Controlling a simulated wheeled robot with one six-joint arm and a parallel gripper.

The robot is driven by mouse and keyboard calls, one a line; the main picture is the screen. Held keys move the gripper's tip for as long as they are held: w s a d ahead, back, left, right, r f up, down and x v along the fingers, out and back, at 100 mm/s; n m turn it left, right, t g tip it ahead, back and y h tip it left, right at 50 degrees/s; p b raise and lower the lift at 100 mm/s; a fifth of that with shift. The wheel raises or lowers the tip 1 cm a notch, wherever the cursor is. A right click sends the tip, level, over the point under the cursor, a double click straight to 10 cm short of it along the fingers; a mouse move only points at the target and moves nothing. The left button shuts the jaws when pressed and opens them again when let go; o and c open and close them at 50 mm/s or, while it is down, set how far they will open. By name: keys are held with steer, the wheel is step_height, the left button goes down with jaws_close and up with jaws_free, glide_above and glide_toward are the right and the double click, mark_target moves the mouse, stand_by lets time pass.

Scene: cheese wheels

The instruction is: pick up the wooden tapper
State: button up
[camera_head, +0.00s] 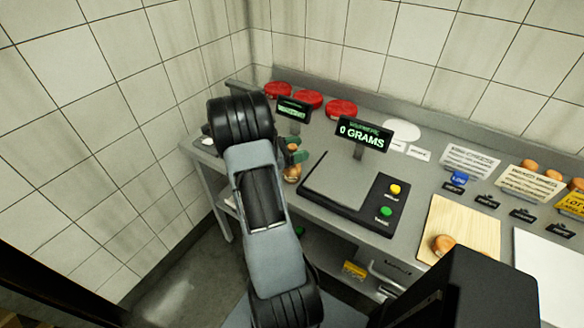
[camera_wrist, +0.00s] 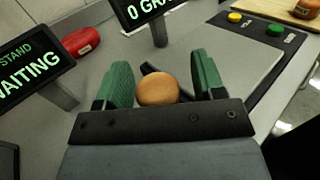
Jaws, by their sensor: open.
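The wooden tapper, as far as I can tell, is the small brown wooden piece (camera_head: 292,174) on the left part of the steel counter, just below my gripper in the head view. My gripper (camera_head: 296,150) has green fingers and also shows in the wrist view (camera_wrist: 163,72). The fingers stand open on either side of the brown top, with a clear gap on the right and a narrower one on the left.
A scale plate (camera_head: 345,182) with a "0 GRAMS" display (camera_head: 362,133) lies to the right. A "WAITING" stand display (camera_wrist: 32,68) is close on the left in the wrist view. Red wheels (camera_head: 308,98) line the back. A wooden board (camera_head: 468,225) lies further right.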

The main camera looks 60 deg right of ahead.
steer(key=shift+c, duration=0.3)
jaws_close()
stand_by(0.5)
